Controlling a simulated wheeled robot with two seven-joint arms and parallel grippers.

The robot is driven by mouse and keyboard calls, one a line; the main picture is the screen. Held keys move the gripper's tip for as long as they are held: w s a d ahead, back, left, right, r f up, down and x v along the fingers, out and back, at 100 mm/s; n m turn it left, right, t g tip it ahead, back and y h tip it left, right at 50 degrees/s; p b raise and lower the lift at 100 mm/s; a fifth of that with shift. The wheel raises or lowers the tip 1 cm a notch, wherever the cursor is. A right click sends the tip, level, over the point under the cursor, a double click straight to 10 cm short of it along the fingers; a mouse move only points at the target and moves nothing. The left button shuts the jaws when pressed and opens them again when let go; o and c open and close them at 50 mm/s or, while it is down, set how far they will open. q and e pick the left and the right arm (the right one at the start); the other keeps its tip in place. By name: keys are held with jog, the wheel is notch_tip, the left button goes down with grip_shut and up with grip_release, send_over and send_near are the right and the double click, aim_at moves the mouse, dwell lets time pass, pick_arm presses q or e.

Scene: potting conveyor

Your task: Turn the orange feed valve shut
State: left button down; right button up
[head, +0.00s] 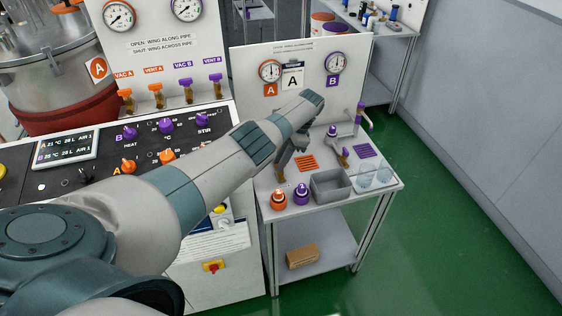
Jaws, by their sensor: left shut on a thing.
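My left arm reaches across the picture to the A side of the dispensing bench (340,200). My right gripper is not in view.
An orange-capped bottle (278,200), a purple-capped bottle (301,195), a grey bin (331,185) and clear cups (375,177) stand along the bench front. A gauge panel (310,100) rises behind. The control console (80,150) is left; green floor (430,230) is free right.

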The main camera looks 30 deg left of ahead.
pick_arm(q)
jog(key=c, duration=1.7)
grip_release()
jog(key=shift+o, duration=0.2)
jog(key=shift+r, duration=0.15)
jog(key=b+v, duration=0.3)
jog(key=v, duration=1.4)
jog(key=shift+r, duration=0.2)
jog(key=shift+s+f, duration=0.15)
